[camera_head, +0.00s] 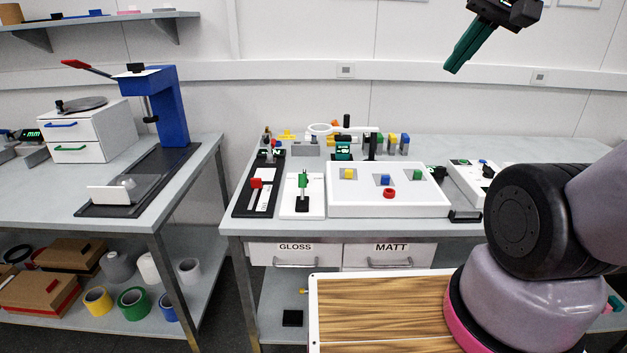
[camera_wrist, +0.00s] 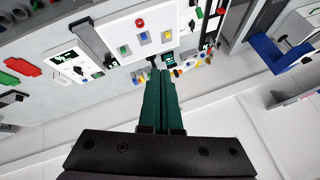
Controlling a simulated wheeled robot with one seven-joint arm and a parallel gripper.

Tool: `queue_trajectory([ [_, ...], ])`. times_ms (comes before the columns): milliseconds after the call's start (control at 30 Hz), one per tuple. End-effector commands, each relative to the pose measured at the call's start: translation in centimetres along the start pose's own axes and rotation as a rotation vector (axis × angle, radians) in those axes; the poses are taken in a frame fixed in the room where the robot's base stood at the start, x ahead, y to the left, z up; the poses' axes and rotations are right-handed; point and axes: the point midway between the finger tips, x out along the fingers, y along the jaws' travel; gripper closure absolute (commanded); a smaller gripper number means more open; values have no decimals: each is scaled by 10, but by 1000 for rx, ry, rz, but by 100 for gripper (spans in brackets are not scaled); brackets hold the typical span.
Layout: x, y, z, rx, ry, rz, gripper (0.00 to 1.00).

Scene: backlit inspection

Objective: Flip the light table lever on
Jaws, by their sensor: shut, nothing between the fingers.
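The light table (camera_head: 340,205) is a white panel on the middle bench, with small yellow, blue, green and red pieces on it. It also shows in the wrist view (camera_wrist: 118,30). Just left of it, a green lever (camera_head: 303,180) stands roughly upright on a white base plate with a black block. Whether this lever belongs to the light table cannot be told. My gripper (camera_head: 452,70) is high over the back of the bench, to the right of the lever and well apart from it. Its dark green fingers, also in the wrist view (camera_wrist: 160,73), are shut and empty.
A black fixture with a red handle (camera_head: 256,184) stands left of the green lever. A white ring-shaped magnifier (camera_head: 320,129) and several small blocks are behind the light table. A white device (camera_head: 474,180) is at its right. A blue press (camera_head: 172,105) stands on the left bench.

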Motion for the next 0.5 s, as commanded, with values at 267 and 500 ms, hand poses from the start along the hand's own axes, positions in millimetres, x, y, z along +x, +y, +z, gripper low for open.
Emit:
queue_trajectory([
  [267, 45, -20, 13, 13, -219, -53, 100],
  [500, 116, -61, 33, 82, -547, -231, 100],
])
